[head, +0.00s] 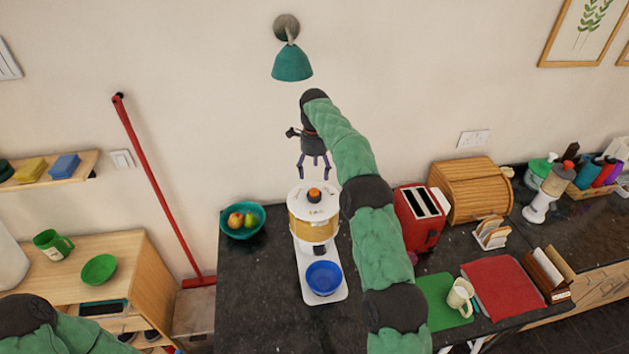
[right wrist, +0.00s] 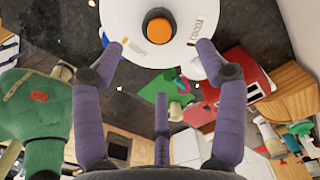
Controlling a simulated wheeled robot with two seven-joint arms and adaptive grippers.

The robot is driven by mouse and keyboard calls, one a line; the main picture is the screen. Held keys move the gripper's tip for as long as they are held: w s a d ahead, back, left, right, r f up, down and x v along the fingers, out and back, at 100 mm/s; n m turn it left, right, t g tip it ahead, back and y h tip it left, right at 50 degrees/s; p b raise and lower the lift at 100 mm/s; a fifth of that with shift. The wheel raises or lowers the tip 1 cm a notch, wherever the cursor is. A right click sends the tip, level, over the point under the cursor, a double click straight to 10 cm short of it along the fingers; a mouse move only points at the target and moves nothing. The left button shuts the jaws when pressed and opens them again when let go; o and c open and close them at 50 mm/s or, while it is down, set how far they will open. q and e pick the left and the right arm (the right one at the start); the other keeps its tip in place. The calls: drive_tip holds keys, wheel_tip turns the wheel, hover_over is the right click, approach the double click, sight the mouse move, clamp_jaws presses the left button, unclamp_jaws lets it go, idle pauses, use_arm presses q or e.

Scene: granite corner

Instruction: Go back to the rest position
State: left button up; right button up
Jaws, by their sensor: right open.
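My right gripper (head: 314,172) is open and empty. It points down above a white dispenser (head: 314,222) with yellow contents and an orange knob on its lid. In the right wrist view the purple fingers of my right gripper (right wrist: 163,62) are spread apart, with nothing between them. The white lid (right wrist: 180,50) and orange knob (right wrist: 158,28) lie beyond the fingertips, apart from them as far as I can tell. My green right arm reaches up from the bottom of the head view. Part of my left arm shows at the bottom left; its gripper is out of view.
A blue bowl (head: 324,277) sits on the dispenser's base. A fruit bowl (head: 242,221) stands to its left. A red toaster (head: 417,222), a bread box (head: 470,188) and a mug (head: 460,297) stand to the right. A teal wall lamp (head: 291,64) hangs above the gripper.

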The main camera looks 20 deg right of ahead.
drive_tip(key=shift+r, duration=0.9)
